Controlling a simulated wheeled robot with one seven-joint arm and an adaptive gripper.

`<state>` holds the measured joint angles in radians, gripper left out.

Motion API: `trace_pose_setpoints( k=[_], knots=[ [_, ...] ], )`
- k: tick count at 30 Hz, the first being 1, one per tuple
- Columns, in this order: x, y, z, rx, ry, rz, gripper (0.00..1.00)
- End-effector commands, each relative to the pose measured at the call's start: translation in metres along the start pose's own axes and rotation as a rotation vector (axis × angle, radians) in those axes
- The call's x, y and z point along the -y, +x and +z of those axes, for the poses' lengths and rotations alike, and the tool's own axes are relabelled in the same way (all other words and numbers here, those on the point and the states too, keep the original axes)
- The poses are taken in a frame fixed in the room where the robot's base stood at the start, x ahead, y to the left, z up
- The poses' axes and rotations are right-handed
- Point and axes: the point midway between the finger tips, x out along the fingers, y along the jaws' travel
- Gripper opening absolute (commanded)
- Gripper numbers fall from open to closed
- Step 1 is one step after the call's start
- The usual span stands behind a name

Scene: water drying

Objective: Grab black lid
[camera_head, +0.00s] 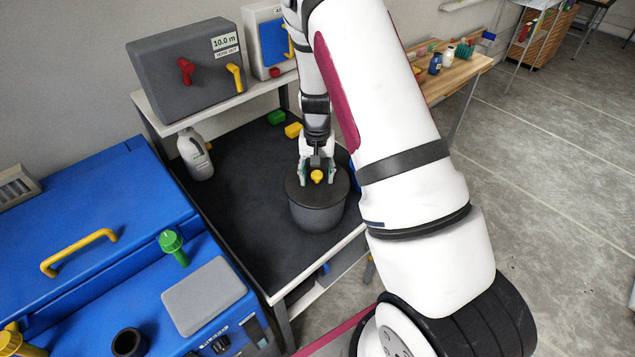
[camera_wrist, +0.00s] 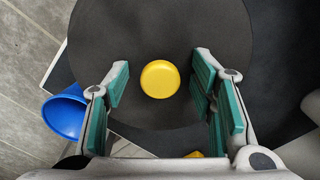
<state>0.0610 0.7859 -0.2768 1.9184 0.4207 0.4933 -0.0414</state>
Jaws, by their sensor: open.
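The black lid (camera_head: 297,186) lies flat on top of a dark round pot (camera_head: 318,216), with a yellow knob (camera_head: 317,176) at its middle. In the wrist view the lid (camera_wrist: 160,30) is a large dark disc and the yellow knob (camera_wrist: 160,79) shows from above, between the fingers. My gripper (camera_head: 317,178) is over the lid with its fingers on either side of the knob. It is open, with a clear gap between each green finger pad and the knob in the wrist view (camera_wrist: 160,92). I cannot tell how far the fingertips are above the lid.
The pot stands near the front edge of a dark shelf top (camera_head: 240,200). A white bottle (camera_head: 195,155), a green block (camera_head: 277,117) and a yellow block (camera_head: 293,130) are on it. A blue cup-like object (camera_wrist: 65,112) is beside the pot. A blue machine (camera_head: 110,230) stands at left.

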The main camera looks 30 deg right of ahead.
Motion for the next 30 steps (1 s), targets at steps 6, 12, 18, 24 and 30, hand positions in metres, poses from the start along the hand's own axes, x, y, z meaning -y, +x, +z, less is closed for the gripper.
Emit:
trace_pose_setpoints(
  k=[6, 12, 18, 24, 30],
  knots=[
    [0.0, 0.0, 0.0, 0.0, 0.0, 0.0, 0.17],
    [0.0, 0.0, 0.0, 0.0, 0.0, 0.0, 0.0],
    [0.0, -0.001, 0.0, 0.0, 0.0, 0.0, 0.0],
    [0.001, -0.009, -0.001, -0.001, -0.001, -0.001, 0.0],
    [0.001, -0.031, -0.002, -0.003, -0.001, -0.002, 0.0]
  ],
)
